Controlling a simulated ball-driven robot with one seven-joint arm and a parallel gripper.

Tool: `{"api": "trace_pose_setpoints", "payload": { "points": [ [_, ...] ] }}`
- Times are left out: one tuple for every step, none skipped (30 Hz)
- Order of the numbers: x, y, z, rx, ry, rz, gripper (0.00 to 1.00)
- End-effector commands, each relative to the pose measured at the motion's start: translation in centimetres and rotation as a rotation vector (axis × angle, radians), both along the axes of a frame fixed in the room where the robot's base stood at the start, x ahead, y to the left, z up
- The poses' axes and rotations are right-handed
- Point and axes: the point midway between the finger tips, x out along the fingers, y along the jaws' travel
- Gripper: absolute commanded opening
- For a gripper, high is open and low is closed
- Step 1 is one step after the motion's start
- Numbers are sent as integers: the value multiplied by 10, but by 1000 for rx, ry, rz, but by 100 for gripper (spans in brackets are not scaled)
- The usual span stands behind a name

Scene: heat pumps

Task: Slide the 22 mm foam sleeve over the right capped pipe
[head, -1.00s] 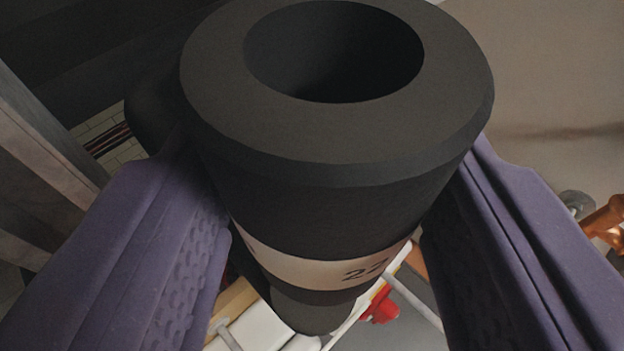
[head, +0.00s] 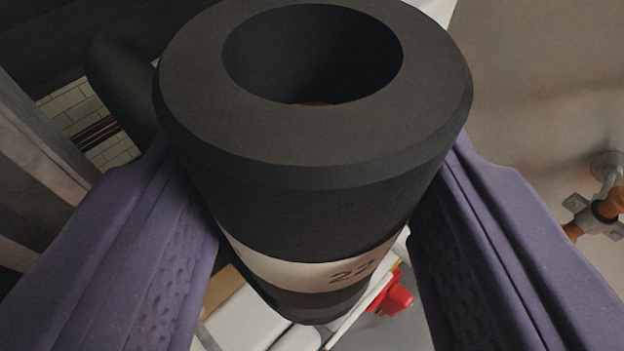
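The black foam sleeve (head: 300,205) fills the middle of the head view, its wide open end facing me. It has a pale band (head: 300,273) marked "22". My gripper (head: 312,245) has its purple fingers on both sides of the sleeve, and they appear to press on it. A thin brownish sliver (head: 312,104) shows inside the bore; I cannot tell what it is. The sleeve's far end is hidden behind its body. I cannot make out the right capped pipe; the sleeve covers the middle of the view.
A copper-coloured pipe with a grey fitting (head: 600,210) is at the right edge by a beige surface. A red part (head: 392,296) and white pieces (head: 250,318) lie below the sleeve. A dark curved tube (head: 118,75) and a grey post (head: 40,150) stand at the left.

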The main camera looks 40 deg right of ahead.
Motion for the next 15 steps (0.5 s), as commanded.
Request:
{"api": "trace_pose_setpoints", "payload": {
  "points": [
    [0, 0, -2, 0, 0, 0, 45],
    [0, 0, -2, 1, -1, 0, 45],
    [0, 0, -3, 1, -1, 0, 45],
    [0, 0, -3, 1, -1, 0, 45],
    [0, 0, -3, 1, -1, 0, 45],
    [0, 0, -3, 1, -1, 0, 45],
    [0, 0, -3, 1, -1, 0, 45],
    [0, 0, -3, 1, -1, 0, 45],
    [0, 0, -3, 1, -1, 0, 45],
    [0, 0, -3, 1, -1, 0, 45],
    [0, 0, -3, 1, -1, 0, 59],
    [0, 0, -3, 1, -1, 0, 68],
    [0, 0, -3, 1, -1, 0, 75],
    [0, 0, -3, 1, -1, 0, 82],
    [0, 0, -3, 1, -1, 0, 84]
  ]
}}
